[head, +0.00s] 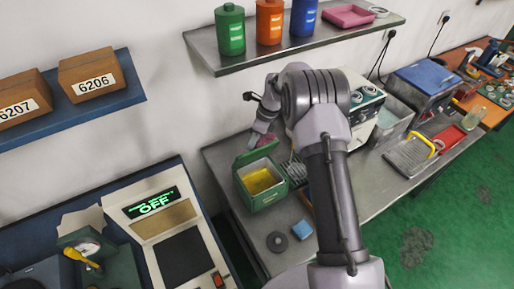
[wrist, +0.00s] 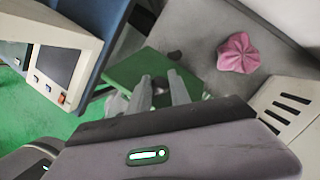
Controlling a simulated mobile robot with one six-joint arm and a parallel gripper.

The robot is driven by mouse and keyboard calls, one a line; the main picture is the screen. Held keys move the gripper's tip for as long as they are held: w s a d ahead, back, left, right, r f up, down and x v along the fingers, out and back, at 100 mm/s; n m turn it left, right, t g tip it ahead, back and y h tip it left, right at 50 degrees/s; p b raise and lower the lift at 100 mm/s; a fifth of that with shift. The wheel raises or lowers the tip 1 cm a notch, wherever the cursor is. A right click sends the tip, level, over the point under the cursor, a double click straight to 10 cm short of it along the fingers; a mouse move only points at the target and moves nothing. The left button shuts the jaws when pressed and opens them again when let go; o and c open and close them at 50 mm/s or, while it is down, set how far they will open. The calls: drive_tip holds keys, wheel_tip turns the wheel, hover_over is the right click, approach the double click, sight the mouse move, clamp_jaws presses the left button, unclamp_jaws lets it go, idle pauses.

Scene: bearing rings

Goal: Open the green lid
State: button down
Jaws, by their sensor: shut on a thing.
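The green box (head: 262,196) stands on the steel bench, with yellow contents (head: 258,180) showing inside. Its green lid (head: 256,151) is raised and tilted up at the box's back edge, so the box is open. In the wrist view the lid (wrist: 135,70) is a flat green panel in front of the fingers. My gripper (wrist: 161,84) is shut on the lid, with a small dark part between its fingertips. In the head view my gripper (head: 262,127) is at the lid's upper edge, and the exact grip is too small to make out.
A crumpled pink cloth (wrist: 237,53) lies on the bench behind the box. A dark ring (head: 277,241) and a blue block (head: 302,230) lie in front. A shelf (head: 225,58) with canisters hangs above.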

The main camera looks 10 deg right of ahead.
drive_tip(key=shift+w+a, duration=0.15)
drive_tip(key=shift+w, duration=1)
drive_tip(key=c, duration=1.3)
unclamp_jaws()
drive_tip(key=shift+w+f, duration=0.1)
drive_tip(key=shift+o, duration=0.7)
drive_tip(key=shift+w+d, duration=0.15)
drive_tip(key=shift+d, duration=0.15)
drive_tip(key=shift+a, duration=0.15)
drive_tip(key=shift+a, duration=0.1)
